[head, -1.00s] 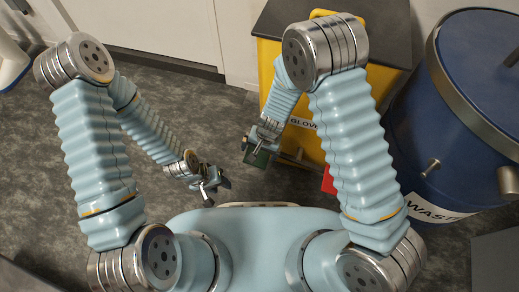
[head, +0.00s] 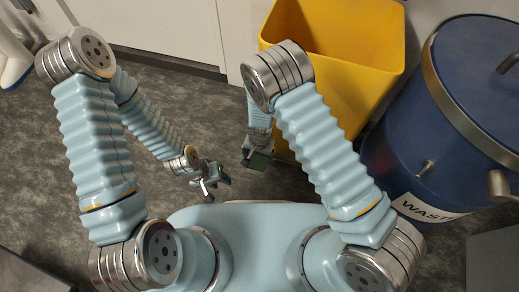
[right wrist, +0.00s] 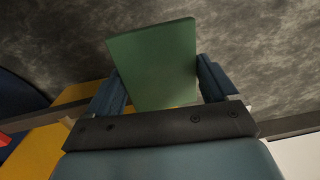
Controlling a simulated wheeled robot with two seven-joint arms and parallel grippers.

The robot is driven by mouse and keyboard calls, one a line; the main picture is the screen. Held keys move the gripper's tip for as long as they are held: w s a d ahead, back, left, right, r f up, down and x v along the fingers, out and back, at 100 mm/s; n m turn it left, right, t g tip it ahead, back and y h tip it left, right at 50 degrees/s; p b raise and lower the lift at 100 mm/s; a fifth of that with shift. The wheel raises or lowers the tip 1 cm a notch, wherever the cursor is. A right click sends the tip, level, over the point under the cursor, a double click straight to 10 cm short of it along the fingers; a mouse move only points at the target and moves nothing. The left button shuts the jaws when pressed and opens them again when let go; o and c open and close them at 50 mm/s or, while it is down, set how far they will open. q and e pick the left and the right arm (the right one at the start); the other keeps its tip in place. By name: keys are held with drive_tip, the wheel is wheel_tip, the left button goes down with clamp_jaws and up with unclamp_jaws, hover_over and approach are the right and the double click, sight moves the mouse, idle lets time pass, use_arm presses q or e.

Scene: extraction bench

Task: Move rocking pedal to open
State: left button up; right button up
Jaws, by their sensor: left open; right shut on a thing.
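The yellow bin (head: 365,75) stands at the upper right of centre in the head view, with its top open and its inside showing. Its dark lid is not in view. No pedal shows clearly; my right arm covers part of the bin's lower front. A small red piece (right wrist: 5,138) at the left edge of the right wrist view cannot be identified. My right gripper (head: 258,152) is low in front of the bin, shut on a green block (right wrist: 155,65), apart from the bin as far as I can tell. My left gripper (head: 214,182) is open and empty, to the left.
A blue waste drum (head: 440,120) with a metal rim stands right of the bin, close to my right arm. White cabinets (head: 150,30) line the back left.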

drive_tip(key=shift+w+a+f, duration=0.1)
drive_tip(key=shift+a+f, duration=0.15)
drive_tip(key=shift+f, duration=0.4)
use_arm(q)
drive_tip(key=shift+f, duration=0.45)
use_arm(e)
drive_tip(key=shift+a+r, duration=0.1)
drive_tip(key=shift+a, duration=0.05)
drive_tip(key=o, duration=1.3)
use_arm(q)
wheel_tip(320, 180, up, 3)
drive_tip(key=p, duration=0.2)
drive_tip(key=shift+f+p, duration=0.15)
drive_tip(key=shift+p, duration=0.25)
use_arm(e)
wheel_tip(320, 180, up, 14)
drive_tip(key=d, duration=0.1)
